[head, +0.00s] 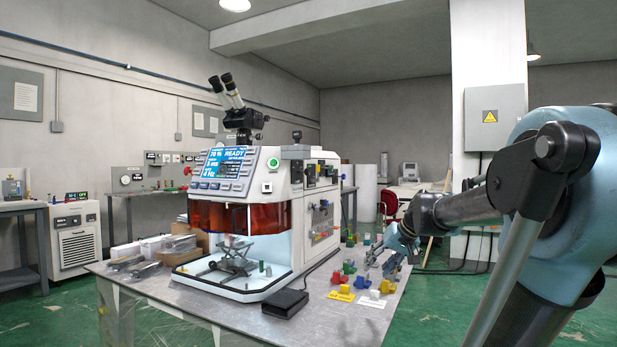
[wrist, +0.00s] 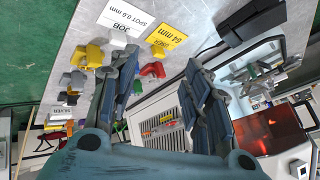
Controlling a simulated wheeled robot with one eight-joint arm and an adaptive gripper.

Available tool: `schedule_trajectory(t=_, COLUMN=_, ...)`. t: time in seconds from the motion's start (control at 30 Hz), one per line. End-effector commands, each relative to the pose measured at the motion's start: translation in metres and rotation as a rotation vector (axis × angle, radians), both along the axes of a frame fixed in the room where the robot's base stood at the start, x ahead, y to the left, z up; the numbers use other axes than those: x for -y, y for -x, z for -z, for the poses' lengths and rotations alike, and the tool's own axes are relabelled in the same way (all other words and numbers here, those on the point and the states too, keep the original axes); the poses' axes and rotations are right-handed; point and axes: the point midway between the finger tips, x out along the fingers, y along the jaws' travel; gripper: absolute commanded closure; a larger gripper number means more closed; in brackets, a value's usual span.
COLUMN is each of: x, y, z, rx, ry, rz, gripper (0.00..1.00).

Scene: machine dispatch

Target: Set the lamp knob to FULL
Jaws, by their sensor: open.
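The white and grey machine (head: 255,200) stands on the table, with a blue screen reading READY and a binocular head on top. Several dark knobs or switches (head: 318,173) sit high on its right side panel; their labels are too small to read, so I cannot tell which is the lamp knob. My gripper (head: 380,257) is open and empty, low over the table to the right of the machine. In the wrist view my gripper (wrist: 162,62) has its two fingers spread, with the machine's vented side (wrist: 160,118) beyond them. No lamp knob is recognisable in the wrist view.
A black pedal-like box (head: 286,302) lies in front of the machine.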

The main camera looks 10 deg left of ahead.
Motion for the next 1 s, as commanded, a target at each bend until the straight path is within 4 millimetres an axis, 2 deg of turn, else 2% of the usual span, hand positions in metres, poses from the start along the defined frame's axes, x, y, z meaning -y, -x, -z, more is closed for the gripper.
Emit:
schedule_trajectory(t=0.03, x=-0.01, y=-0.013, z=-0.016, rx=0.002, ry=-0.05, rz=-0.027, gripper=0.56)
schedule_trajectory(t=0.17, x=-0.037, y=-0.042, z=-0.058, rx=0.019, ry=-0.195, rz=-0.115, gripper=0.56)
schedule_trajectory(t=0.3, x=-0.061, y=-0.075, z=-0.108, rx=0.063, ry=-0.355, rz=-0.209, gripper=0.56)
schedule_trajectory(t=0.43, x=-0.075, y=-0.106, z=-0.157, rx=0.128, ry=-0.503, rz=-0.294, gripper=0.56)
schedule_trajectory(t=0.6, x=-0.082, y=-0.142, z=-0.218, rx=0.236, ry=-0.677, rz=-0.388, gripper=0.56)
schedule_trajectory(t=0.7, x=-0.081, y=-0.157, z=-0.244, rx=0.292, ry=-0.752, rz=-0.426, gripper=0.56)
schedule_trajectory(t=0.8, x=-0.079, y=-0.166, z=-0.261, rx=0.332, ry=-0.8, rz=-0.449, gripper=0.56)
schedule_trajectory(t=1.0, x=-0.082, y=-0.172, z=-0.271, rx=0.356, ry=-0.828, rz=-0.463, gripper=0.56)
